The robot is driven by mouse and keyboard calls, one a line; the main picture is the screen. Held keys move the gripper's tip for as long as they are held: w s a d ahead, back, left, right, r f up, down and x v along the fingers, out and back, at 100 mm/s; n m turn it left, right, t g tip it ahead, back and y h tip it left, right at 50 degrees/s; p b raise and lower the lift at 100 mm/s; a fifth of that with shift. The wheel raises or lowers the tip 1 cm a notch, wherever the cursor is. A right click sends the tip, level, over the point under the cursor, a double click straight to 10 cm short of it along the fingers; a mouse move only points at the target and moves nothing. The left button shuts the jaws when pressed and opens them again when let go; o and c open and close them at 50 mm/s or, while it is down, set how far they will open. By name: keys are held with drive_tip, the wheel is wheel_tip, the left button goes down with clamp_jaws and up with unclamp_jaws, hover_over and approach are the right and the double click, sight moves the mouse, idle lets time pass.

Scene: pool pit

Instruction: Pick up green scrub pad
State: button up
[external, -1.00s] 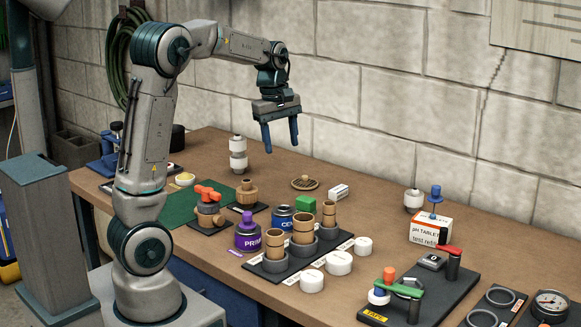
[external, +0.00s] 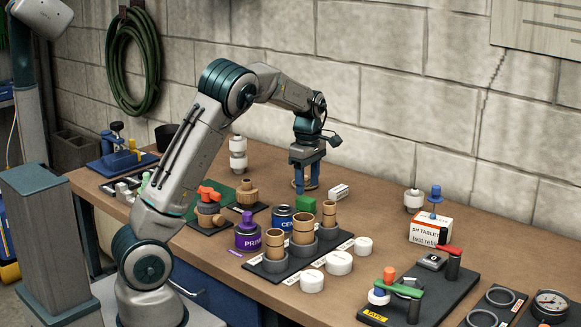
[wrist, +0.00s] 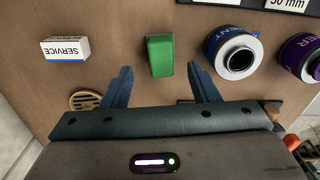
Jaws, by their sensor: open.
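The green scrub pad (external: 306,203) is a small green block lying on the brown bench, behind the tan cylinders and beside the blue can. In the wrist view the pad (wrist: 160,55) lies just beyond the fingertips, roughly centred between them. My gripper (external: 306,188) points down above the bench, just behind the pad, with its blue fingers apart and empty. In the wrist view my gripper (wrist: 162,72) is open, its two fingers on either side of the line to the pad. The exact height of the fingertips above the bench is hard to tell.
A blue cement can (external: 284,218) stands close to the pad on one side. A small white SERVICE box (external: 339,191) lies on the other. A round tan grate (wrist: 84,100) is near a finger. Tan cylinders (external: 303,228) stand in front.

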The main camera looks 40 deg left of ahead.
sight(306, 198)
drive_tip(key=shift+s+a+f, duration=0.1)
drive_tip(key=shift+f, duration=1.35)
drive_tip(key=shift+a+f, duration=0.1)
drive_tip(key=shift+f, duration=1.35)
drive_tip(key=c, duration=1)
